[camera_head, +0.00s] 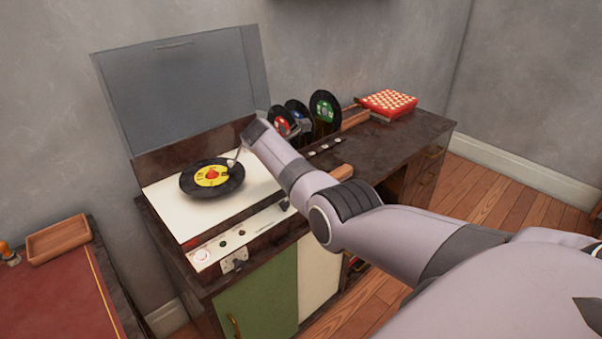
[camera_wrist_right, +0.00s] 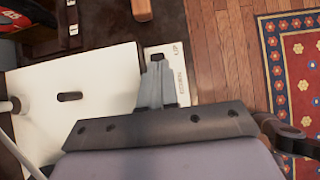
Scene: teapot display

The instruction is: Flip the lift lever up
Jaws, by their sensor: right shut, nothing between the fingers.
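The record player (camera_head: 165,190) stands open on the cabinet, with a black record with a yellow label (camera_head: 212,174) on its cream deck. The tonearm (camera_head: 237,155) is at the record's far right edge. My right arm reaches over the deck's right side, and its hand hides the deck corner behind it. I cannot make out the lift lever; the fingers cover part of that plate. My left gripper is not in view.
The raised lid (camera_head: 180,85) stands behind the deck. Several upright records (camera_head: 323,108) and a red patterned box (camera_head: 387,103) are on the cabinet to the right. A red-topped table with a wooden tray (camera_head: 58,240) is at the left.

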